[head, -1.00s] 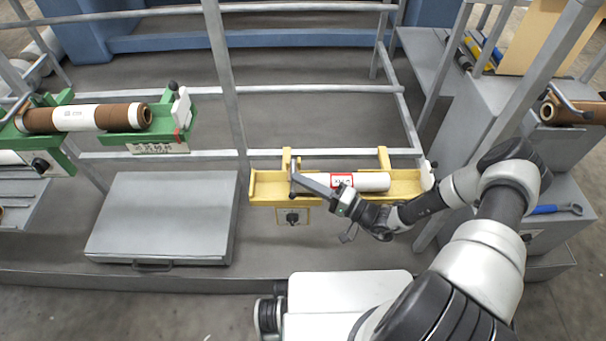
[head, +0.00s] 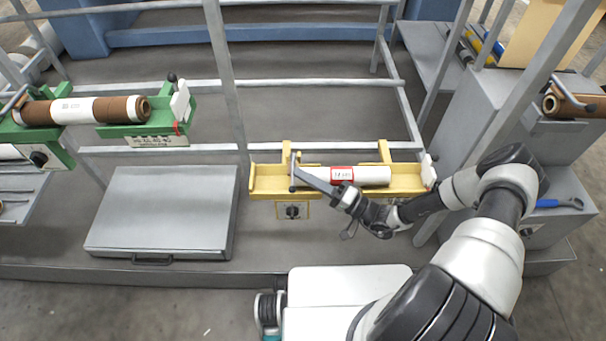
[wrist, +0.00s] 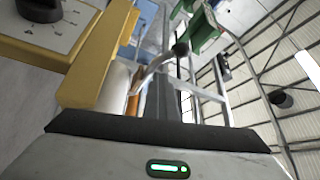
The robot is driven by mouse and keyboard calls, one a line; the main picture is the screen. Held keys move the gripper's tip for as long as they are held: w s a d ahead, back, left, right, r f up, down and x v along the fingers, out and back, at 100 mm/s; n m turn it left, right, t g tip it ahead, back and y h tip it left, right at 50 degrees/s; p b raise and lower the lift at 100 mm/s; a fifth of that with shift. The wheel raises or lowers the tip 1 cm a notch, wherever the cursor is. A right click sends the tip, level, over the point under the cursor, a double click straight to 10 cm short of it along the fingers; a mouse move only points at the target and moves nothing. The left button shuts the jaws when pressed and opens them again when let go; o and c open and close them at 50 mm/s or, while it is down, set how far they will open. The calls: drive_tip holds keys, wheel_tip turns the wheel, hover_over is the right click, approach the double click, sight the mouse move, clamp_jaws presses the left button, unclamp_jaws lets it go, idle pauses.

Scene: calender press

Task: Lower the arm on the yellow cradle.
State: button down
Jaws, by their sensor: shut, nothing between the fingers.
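The yellow cradle (head: 408,190) stands at the middle right in the head view and holds a white roll (head: 375,175) with a red-edged label. Its grey arm (head: 292,180), with a dark knob, crosses near the roll's left end. In the wrist view the pale curved arm (wrist: 154,66) ends in a black knob, just beyond my fingers. My gripper (head: 300,172) is shut and empty, reaching in from the right over the roll, with its tips close beside the arm. I cannot tell whether they touch it, or how far the arm is raised.
A dark switch (head: 292,211) sits below the cradle. A green cradle (head: 118,131) with a brown roll is at the left, above a grey box (head: 160,215). A grey post (head: 228,85) and rails stand behind. Another brown roll (head: 552,105) is at the right.

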drive_tip(key=p+v, duration=0.1)
drive_tip(key=v, duration=1.6)
drive_tip(key=shift+r, duration=0.1)
